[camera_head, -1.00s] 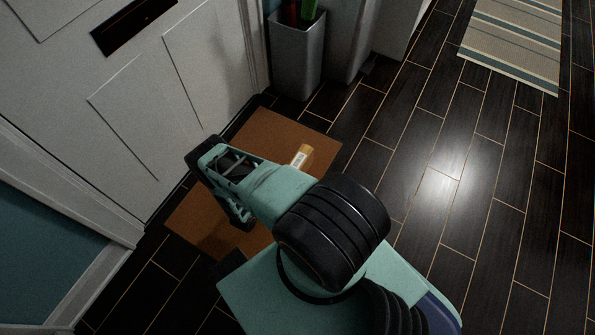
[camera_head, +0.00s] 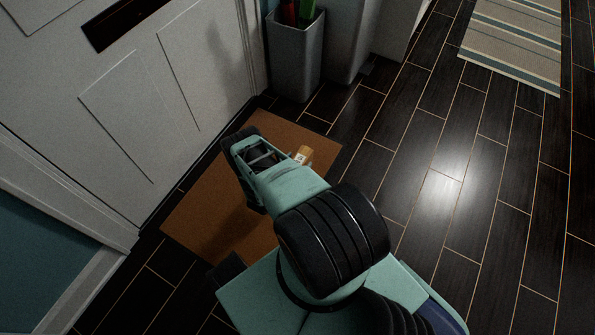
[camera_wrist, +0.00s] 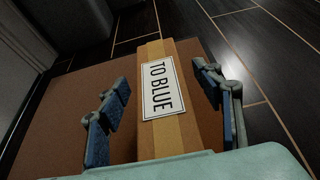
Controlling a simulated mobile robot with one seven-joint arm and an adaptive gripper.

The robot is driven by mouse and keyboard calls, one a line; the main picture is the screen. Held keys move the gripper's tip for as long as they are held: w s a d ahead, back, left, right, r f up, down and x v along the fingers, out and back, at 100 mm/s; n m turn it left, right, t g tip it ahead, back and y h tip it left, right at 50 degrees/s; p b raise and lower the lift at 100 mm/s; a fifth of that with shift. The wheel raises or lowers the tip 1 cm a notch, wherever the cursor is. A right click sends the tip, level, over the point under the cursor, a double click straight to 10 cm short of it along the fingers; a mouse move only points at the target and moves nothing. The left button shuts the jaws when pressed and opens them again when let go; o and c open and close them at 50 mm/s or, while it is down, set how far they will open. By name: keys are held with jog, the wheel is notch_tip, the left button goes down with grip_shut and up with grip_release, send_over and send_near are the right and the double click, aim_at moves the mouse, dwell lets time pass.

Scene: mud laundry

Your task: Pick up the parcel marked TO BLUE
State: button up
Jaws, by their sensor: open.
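The parcel (camera_wrist: 182,125) is a tan cardboard box with a paler tape strip and a white label reading TO BLUE. In the wrist view it lies between the two blue-padded fingers of my gripper (camera_wrist: 163,108), which is open. Gaps show between the fingers and the parcel's sides, the left gap being wider. In the head view only a small end of the parcel (camera_head: 304,154) shows beside my gripper (camera_head: 247,165); the rest is hidden behind my arm. The parcel rests on the brown doormat (camera_head: 205,225).
A white door (camera_head: 120,110) with a mail slot stands just left of the mat. A grey bin (camera_head: 296,60) holding red and green items stands behind it. A striped rug (camera_head: 515,45) lies at the upper right. The dark tiled floor to the right is clear.

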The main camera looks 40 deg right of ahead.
grip_shut()
dwell(0.5)
jog(key=shift+r, duration=0.1)
